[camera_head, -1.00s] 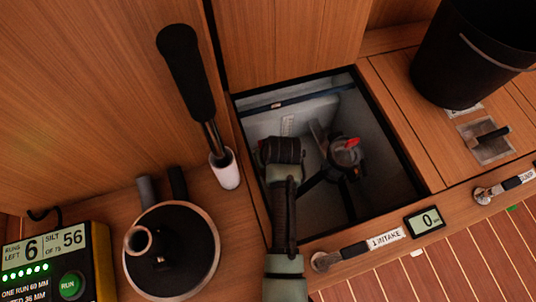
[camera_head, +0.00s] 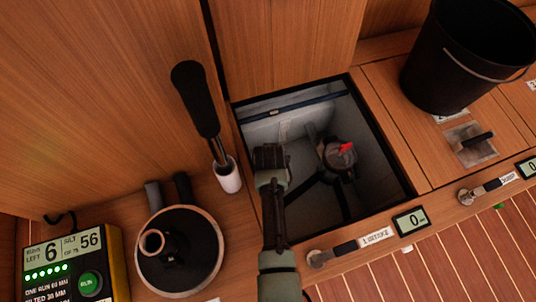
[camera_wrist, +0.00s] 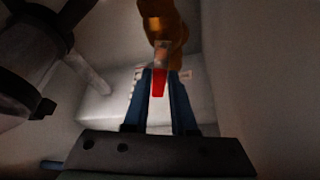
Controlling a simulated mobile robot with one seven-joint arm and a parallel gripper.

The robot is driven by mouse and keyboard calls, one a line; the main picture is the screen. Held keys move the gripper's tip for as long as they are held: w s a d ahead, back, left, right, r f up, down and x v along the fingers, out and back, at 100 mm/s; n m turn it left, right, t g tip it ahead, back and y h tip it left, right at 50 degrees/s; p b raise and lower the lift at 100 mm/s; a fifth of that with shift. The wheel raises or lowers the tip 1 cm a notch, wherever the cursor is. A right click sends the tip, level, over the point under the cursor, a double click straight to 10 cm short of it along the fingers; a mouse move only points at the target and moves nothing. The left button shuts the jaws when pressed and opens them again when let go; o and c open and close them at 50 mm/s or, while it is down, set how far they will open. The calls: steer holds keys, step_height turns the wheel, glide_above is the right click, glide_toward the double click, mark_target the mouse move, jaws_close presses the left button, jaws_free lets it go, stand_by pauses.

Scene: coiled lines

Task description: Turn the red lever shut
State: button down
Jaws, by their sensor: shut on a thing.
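The red lever (camera_wrist: 158,87) shows in the wrist view, hanging from an orange-brown valve body (camera_wrist: 165,25). My gripper (camera_wrist: 159,73) has its two blue fingers closed on the lever, one on each side. In the head view my arm reaches down into the open floor locker (camera_head: 391,176), and its wrist hides the fingers, the lever and the valve. How far round the lever stands is hard to tell in the dim wrist view.
A round dark fitting (camera_head: 339,163) with a red piece (camera_head: 346,147) on top stands to the right of my wrist. A dark cylindrical body (camera_wrist: 30,50) fills the left of the wrist view. The locker's pale walls are close. A black bucket (camera_head: 455,70) stands right of the opening.

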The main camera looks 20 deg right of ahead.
steer(key=shift+d, duration=0.1)
stand_by(0.3)
steer(key=c, duration=0.7)
jaws_free()
steer(key=shift+f, duration=0.1)
